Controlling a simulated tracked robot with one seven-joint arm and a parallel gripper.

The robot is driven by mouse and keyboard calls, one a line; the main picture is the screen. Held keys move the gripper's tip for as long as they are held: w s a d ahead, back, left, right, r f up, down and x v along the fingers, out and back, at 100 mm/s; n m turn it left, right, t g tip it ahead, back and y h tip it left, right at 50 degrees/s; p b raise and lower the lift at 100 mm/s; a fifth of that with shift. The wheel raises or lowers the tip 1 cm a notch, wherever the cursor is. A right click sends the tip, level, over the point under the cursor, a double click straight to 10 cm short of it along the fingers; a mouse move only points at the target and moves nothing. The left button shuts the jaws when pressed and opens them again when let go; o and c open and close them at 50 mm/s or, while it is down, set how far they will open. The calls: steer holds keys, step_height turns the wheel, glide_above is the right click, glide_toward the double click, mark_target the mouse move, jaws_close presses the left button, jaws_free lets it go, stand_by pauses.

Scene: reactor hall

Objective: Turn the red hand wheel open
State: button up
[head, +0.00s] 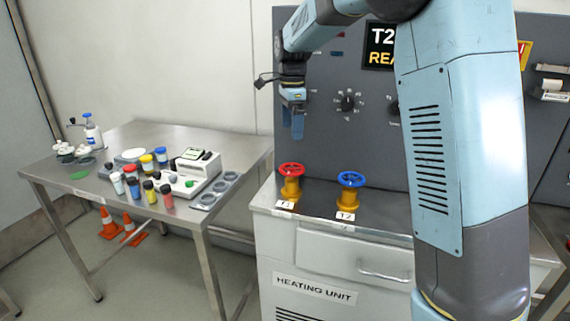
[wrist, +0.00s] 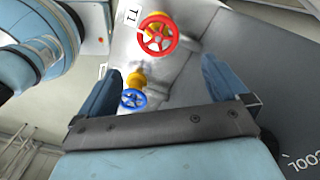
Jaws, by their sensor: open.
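The red hand wheel (head: 291,170) sits on a yellow valve body at the left front of the heating unit, above a tag that seems to read T1. The red wheel also shows in the wrist view (wrist: 158,34), top centre, beyond the fingertips. The blue hand wheel (head: 351,179) stands to its right on a similar yellow body; in the wrist view the blue wheel (wrist: 132,99) is smaller and between the fingers. My gripper (head: 293,130) is above the red wheel, pointing down and apart from it. In the wrist view its two blue fingers are spread with nothing gripped.
The grey control panel (head: 350,130) with knobs rises behind the wheels. A drawer handle (head: 384,275) is on the heating unit's front. At left, a steel table (head: 140,198) holds several jars and a white instrument (head: 192,172). Orange cones (head: 109,222) stand beneath it.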

mark_target(292, 166)
step_height(292, 166, down, 13)
steer(key=shift+r, duration=0.2)
stand_by(0.3)
